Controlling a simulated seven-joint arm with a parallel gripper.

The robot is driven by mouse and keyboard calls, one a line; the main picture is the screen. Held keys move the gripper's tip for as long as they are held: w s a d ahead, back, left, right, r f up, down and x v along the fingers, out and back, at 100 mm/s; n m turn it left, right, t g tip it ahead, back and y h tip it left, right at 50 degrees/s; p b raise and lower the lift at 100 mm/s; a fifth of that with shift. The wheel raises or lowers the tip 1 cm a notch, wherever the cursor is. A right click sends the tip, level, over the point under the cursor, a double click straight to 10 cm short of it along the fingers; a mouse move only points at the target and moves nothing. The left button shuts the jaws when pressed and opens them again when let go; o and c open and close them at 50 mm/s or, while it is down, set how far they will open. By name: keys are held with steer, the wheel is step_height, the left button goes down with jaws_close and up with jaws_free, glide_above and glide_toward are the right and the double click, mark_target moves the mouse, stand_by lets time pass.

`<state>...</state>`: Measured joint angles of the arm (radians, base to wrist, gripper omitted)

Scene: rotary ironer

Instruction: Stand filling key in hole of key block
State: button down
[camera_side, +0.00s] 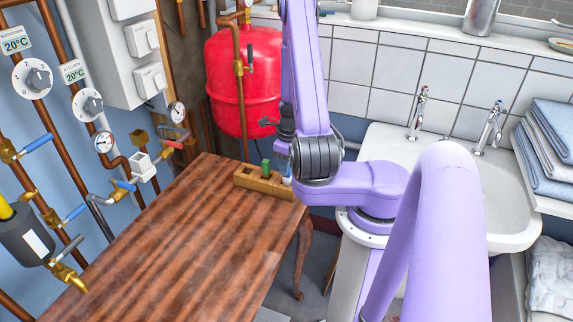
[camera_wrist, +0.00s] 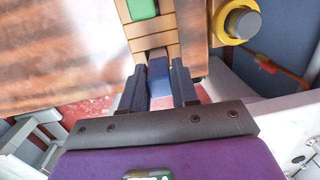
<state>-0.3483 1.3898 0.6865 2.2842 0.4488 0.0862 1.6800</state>
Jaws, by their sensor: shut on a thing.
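The wooden key block (camera_side: 262,187) sits at the far right corner of the table. A green key (camera_side: 266,165) stands upright in it. In the wrist view, the block (camera_wrist: 149,33) and the green key (camera_wrist: 142,9) show at the top. My gripper (camera_wrist: 158,72) is shut on a blue piece (camera_wrist: 159,82), which I take for the filling key. The key is at the near end of the block in the wrist view, and at its right end in the side view (camera_side: 287,172). I cannot tell whether its lower end is inside a hole.
The wooden table (camera_side: 190,240) is bare apart from the block. A red tank (camera_side: 243,80) stands behind it. Pipes with valves (camera_side: 45,215) line the left wall. A sink (camera_side: 470,185) is on the right.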

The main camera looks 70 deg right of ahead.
steer(key=shift+f, duration=0.15)
steer(key=c, duration=0.8)
jaws_free()
steer(key=shift+f, duration=0.1)
steer(key=shift+c, duration=0.2)
